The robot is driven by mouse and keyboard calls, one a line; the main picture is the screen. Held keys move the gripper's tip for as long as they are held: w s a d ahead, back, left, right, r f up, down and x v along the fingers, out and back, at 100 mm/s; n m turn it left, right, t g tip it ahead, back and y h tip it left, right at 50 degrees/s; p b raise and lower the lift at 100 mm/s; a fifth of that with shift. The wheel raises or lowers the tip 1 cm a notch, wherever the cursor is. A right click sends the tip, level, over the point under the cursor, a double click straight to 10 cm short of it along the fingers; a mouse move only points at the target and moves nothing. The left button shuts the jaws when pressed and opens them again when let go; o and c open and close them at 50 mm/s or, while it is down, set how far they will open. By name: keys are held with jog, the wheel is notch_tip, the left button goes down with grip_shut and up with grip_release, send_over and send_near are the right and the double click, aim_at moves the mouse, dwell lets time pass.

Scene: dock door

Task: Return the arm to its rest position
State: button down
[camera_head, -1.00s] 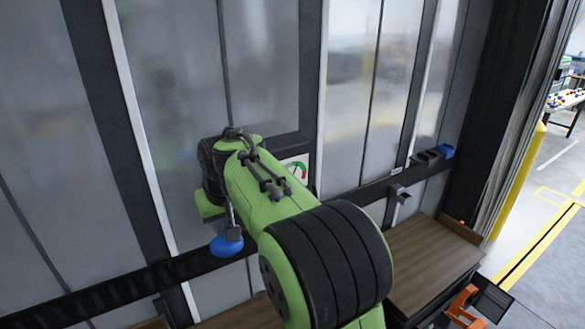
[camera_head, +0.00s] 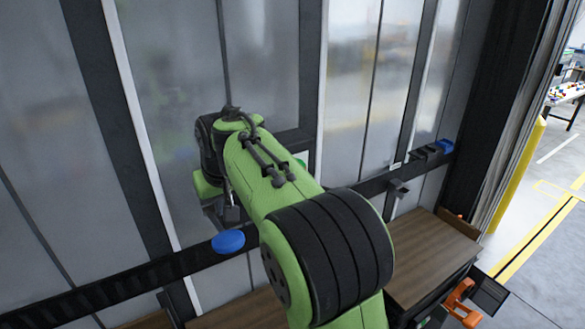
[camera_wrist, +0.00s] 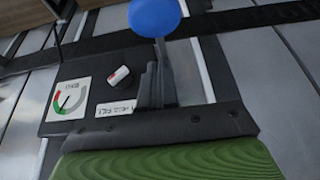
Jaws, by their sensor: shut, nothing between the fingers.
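My green and black arm reaches toward the grey door panels in the head view. My gripper (camera_head: 230,214) is at its far end, partly hidden by the wrist, just above a round blue knob (camera_head: 228,242). In the wrist view the dark fingers of my gripper (camera_wrist: 157,82) are shut with nothing between them. The blue knob (camera_wrist: 156,16) shows beyond the fingertips on a grey stem. The fingers overlap the stem in the picture; I cannot tell whether they touch it.
A dark panel beside the fingers carries a gauge (camera_wrist: 69,99), a white and red switch (camera_wrist: 118,75) and a label (camera_wrist: 116,108). A dark rail (camera_head: 130,283) crosses the door. A brown-topped bench (camera_head: 430,255) stands right of my arm; open floor lies farther right.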

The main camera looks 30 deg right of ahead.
jog(key=shift+r, duration=0.3)
jog(key=shift+s, duration=0.1)
jog(key=s+f+b, duration=0.4)
jog(key=s+f, duration=0.3)
jog(key=s, duration=0.7)
jog(key=s+f+t+b, duration=0.1)
jog(key=s+f+b, duration=0.4)
jog(key=s, duration=1)
notch_tip(320, 180, down, 3)
jog(key=shift+s, duration=0.1)
